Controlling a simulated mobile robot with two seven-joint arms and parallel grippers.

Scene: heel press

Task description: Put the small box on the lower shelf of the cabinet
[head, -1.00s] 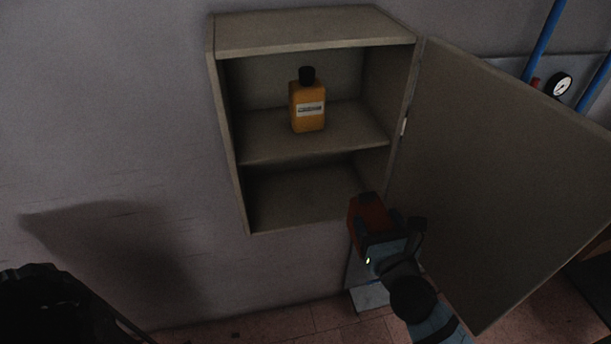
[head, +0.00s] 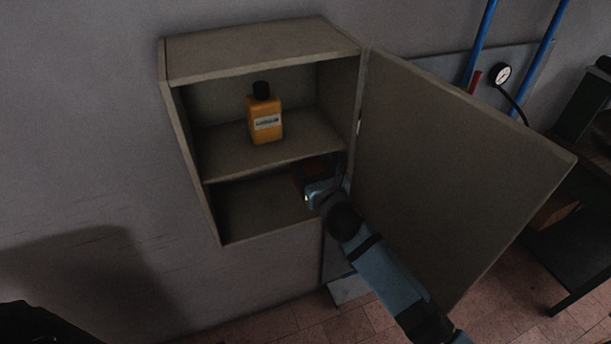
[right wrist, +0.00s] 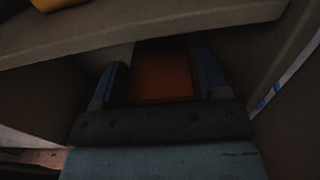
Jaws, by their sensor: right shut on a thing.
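The open cabinet (head: 170,110) hangs on the wall with two shelf levels. The small box (head: 309,171), dark red, is at the right side of the lower compartment, dim in shadow. My right gripper (head: 316,186) is shut on it and reaches into that compartment under the middle shelf (head: 222,165). In the right wrist view the small box (right wrist: 162,70) shows orange-red between the two fingers, below the middle shelf (right wrist: 150,30). Whether the box touches the lower shelf (head: 245,212) cannot be told. My left gripper is not in view; only a dark part of mine shows bottom left.
An orange bottle (head: 265,117) with a black cap stands on the middle shelf. The cabinet door (head: 450,160) stands open to the right, close beside my right arm. The left part of the lower compartment is clear.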

